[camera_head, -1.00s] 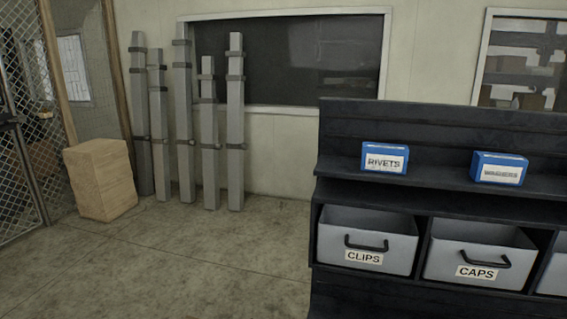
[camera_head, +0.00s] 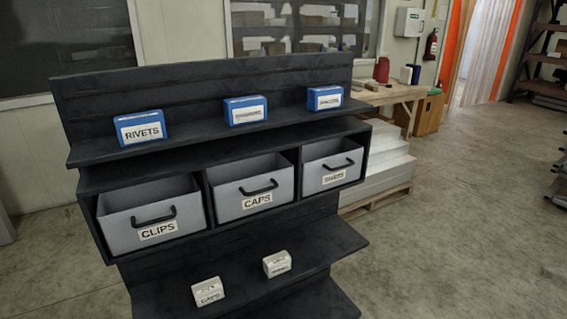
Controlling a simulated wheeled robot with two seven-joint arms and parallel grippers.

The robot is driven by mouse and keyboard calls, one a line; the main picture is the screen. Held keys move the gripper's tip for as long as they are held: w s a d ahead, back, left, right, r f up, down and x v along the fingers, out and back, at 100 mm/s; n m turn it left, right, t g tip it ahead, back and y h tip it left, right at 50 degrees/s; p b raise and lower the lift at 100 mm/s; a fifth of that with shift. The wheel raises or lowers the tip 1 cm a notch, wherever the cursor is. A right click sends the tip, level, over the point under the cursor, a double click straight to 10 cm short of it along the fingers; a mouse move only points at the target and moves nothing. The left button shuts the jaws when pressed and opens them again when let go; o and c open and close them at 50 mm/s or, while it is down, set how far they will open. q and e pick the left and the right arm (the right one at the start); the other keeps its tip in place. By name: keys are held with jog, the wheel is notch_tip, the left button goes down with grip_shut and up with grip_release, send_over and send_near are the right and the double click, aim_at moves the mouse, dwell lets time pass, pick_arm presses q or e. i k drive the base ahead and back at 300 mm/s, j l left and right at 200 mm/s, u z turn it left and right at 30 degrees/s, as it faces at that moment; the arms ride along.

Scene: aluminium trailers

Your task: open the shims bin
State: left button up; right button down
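The grey bin at the right end of the black shelf's middle row (camera_head: 318,177) has a black handle and a small label that appears to read SHIMS, though the print is blurred. It sits inside its compartment, with its front about level with its neighbours. To its left are the grey CAPS bin (camera_head: 231,203) and the grey CLIPS bin (camera_head: 118,238), each with a black handle. Neither of my grippers shows in the head view.
The black shelf unit (camera_head: 200,85) holds blue boxes on top, including a RIVETS box (camera_head: 153,124), and two small white boxes (camera_head: 277,263) on its lower shelf. Behind it stand a wooden workbench (camera_head: 392,94) and stacked pale slabs (camera_head: 385,160).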

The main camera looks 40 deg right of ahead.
aim_at(327, 164)
jog(key=z, duration=1.75)
